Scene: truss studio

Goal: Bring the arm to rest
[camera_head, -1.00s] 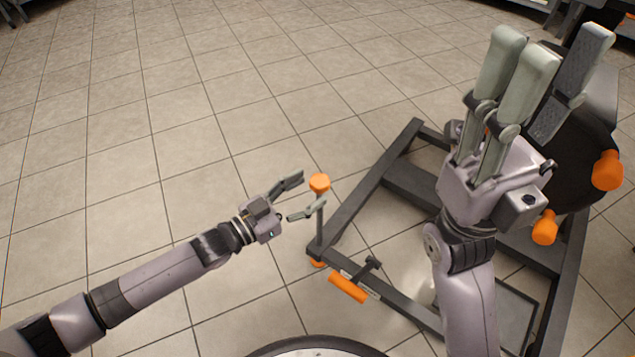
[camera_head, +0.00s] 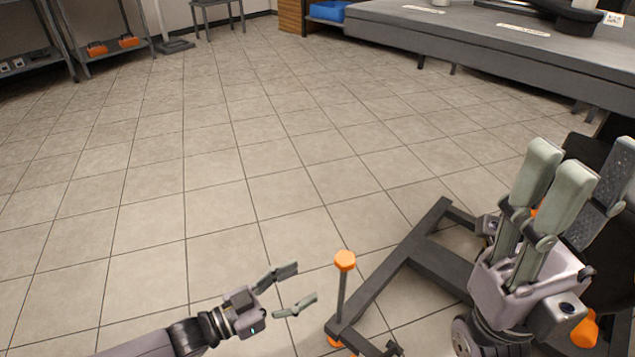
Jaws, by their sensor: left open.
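My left gripper (camera_head: 291,287) is low in the head view, its two fingers spread apart with nothing between them. Its fingertips point right, toward the orange-topped post but apart from it in the picture. My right gripper (camera_head: 577,185) is at the right edge, pointing up, with pale grey-green fingers in front and a darker finger behind. Fingers overlap there, and I cannot tell how far they are spread. No object shows held in it.
A dark metal frame (camera_head: 394,265) with an orange-knobbed post (camera_head: 344,262) stands on the floor near both arms. A grey workbench (camera_head: 470,45) is at the back right. A shelf with orange items (camera_head: 97,49) is at the back left. The tiled floor between is clear.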

